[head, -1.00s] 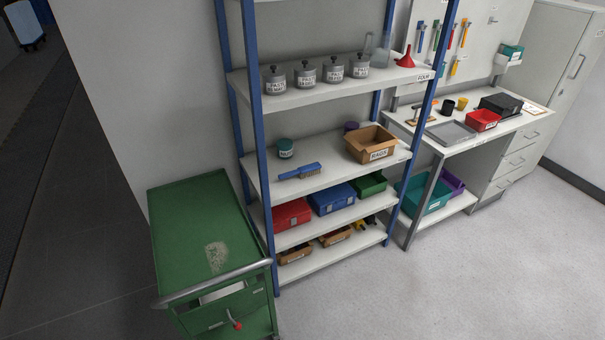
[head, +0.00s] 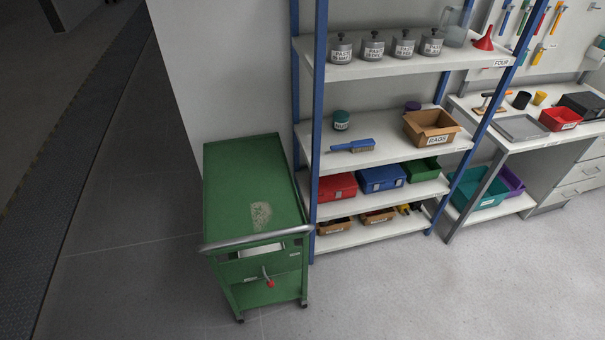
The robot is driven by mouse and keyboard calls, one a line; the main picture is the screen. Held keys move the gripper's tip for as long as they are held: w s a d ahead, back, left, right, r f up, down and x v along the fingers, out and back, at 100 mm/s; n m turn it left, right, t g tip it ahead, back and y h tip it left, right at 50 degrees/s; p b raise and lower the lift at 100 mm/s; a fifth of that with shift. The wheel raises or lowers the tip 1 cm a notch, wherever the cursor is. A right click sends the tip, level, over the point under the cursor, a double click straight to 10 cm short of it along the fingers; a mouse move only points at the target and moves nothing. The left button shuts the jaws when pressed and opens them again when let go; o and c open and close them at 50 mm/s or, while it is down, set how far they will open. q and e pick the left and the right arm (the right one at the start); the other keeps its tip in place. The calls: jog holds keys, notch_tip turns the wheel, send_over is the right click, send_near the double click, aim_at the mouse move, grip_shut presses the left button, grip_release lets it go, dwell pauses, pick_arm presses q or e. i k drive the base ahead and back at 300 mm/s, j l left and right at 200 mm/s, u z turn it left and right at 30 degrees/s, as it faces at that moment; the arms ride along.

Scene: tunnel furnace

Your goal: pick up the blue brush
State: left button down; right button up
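The blue brush (head: 353,146) lies flat on the middle shelf (head: 375,155) of the blue-posted rack, near its front edge at the left. Its bristles are tan and its handle points left. A small teal-lidded jar (head: 341,120) stands behind it. A cardboard box labelled RAGS (head: 431,128) stands to its right on the same shelf. Neither of my grippers shows in the head view.
A green trolley (head: 245,180) with a push bar stands left of the rack. Grey lidded pots (head: 373,46) stand on the shelf above; red and blue boxes (head: 381,179) sit below. A workbench (head: 520,130) stands at right. The floor in front (head: 400,290) is clear.

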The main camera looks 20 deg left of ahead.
aim_at(357, 146)
jog(key=i+l+u, duration=0.15)
jog(key=u, duration=0.2)
jog(key=i+l+u, duration=0.1)
jog(key=u, duration=0.25)
jog(key=i+l+u, duration=0.1)
jog(key=l, duration=0.25)
jog(key=i+l+u, duration=0.1)
jog(key=l, duration=0.3)
jog(key=i+l+u, duration=0.1)
jog(key=i+l, duration=0.15)
jog(key=i+l+u, duration=0.1)
jog(key=l, duration=0.4)
jog(key=i+l+u, duration=0.1)
jog(key=l, duration=0.3)
jog(key=i+l+u, duration=0.1)
jog(key=l, duration=0.3)
